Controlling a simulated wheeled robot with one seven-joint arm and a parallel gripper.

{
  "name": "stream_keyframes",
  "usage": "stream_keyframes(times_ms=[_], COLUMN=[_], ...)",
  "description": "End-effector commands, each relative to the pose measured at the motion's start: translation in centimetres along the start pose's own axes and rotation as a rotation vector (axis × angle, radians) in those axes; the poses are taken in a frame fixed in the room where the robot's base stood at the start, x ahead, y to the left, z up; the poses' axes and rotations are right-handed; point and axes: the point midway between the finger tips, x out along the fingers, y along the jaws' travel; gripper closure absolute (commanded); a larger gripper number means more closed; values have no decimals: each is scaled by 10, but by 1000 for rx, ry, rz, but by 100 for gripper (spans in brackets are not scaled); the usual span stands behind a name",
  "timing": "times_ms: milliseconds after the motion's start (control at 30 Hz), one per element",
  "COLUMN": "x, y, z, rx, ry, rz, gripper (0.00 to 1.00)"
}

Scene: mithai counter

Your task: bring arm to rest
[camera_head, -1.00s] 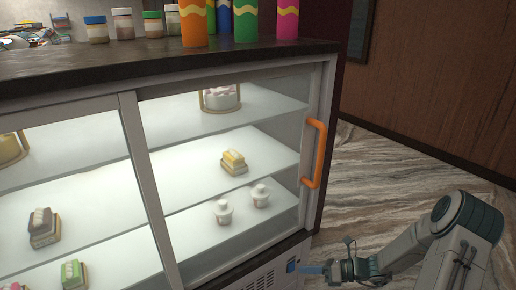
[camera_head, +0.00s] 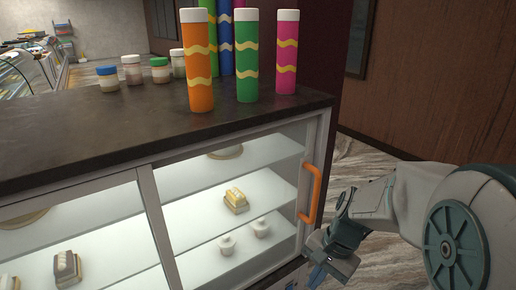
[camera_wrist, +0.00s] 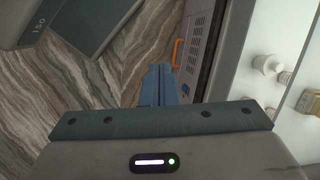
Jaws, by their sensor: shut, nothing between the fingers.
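My gripper (camera_head: 318,272) is at the lower right in the head view, low in front of the display case near its right end. In the wrist view its blue fingers (camera_wrist: 157,85) are together with nothing between them. The marbled floor lies beyond them. My arm reaches in from the right edge of the head view. The orange door handle (camera_head: 311,192) is above the gripper and apart from it. It also shows in the wrist view (camera_wrist: 177,53).
The glass-fronted case (camera_head: 158,220) holds a yellow-topped sweet (camera_head: 236,200) and two white cups on shelves. Its dark counter top (camera_head: 130,125) carries tall coloured tubes (camera_head: 199,65) and several small jars (camera_head: 132,70). Marbled floor (camera_head: 360,165) is open to the right, before a brown wall.

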Motion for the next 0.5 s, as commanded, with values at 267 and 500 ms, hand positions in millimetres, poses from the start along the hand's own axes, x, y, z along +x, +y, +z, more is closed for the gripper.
stream_keyframes(times_ms=[267, 500], x=[-89, -129], y=[16, 29], z=[48, 69], rx=[-420, -660], ry=[239, 373], rz=[98, 163], gripper=[100, 100])
